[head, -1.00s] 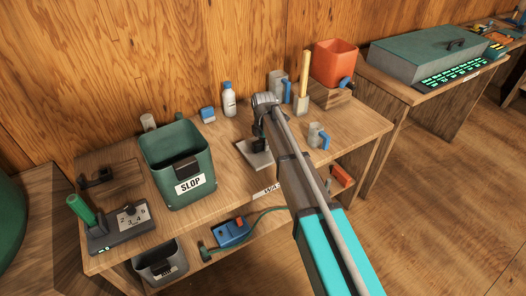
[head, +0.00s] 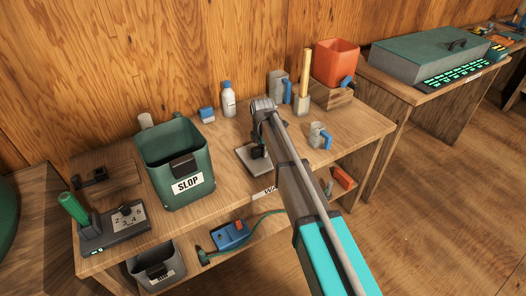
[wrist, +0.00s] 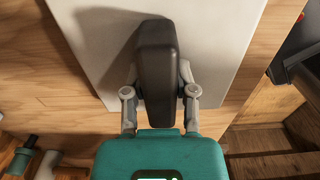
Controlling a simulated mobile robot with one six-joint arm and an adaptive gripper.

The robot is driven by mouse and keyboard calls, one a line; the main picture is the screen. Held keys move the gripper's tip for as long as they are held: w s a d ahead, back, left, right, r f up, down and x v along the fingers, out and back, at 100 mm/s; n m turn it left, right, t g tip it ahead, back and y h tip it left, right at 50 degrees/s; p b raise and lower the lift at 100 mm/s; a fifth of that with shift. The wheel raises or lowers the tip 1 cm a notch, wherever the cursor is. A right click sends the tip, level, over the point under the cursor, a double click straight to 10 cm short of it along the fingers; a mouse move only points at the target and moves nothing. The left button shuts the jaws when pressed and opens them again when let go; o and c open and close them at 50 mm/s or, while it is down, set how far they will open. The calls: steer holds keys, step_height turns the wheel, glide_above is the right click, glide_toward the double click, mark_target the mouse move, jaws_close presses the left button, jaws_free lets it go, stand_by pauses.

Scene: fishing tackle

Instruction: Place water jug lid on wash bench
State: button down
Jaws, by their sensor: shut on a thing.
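My gripper (head: 258,148) is over the middle of the wash bench (head: 225,172), with its fingers pointing down. In the wrist view its two fingers (wrist: 160,74) are shut on a dark, rounded, upright handle-like piece (wrist: 157,45). A pale grey square plate (wrist: 220,35) lies under that piece. I take piece and plate to be the water jug lid; whether they are joined is hidden. In the head view the plate (head: 246,157) is at the bench surface near the front edge; any gap beneath it cannot be told. An orange open-topped jug (head: 336,60) stands at the back right.
A green slop bin (head: 186,160) is to the left. A bottle (head: 228,100), a blue block (head: 207,114), a grey mug (head: 317,136) and a wooden-handled brush (head: 303,85) stand around. Bare wood lies between the bin and the plate.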

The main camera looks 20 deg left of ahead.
steer(key=shift+f, duration=0.15)
steer(key=shift+c, duration=2)
jaws_free()
step_height(320, 180, up, 12)
steer(key=p, duration=1.2)
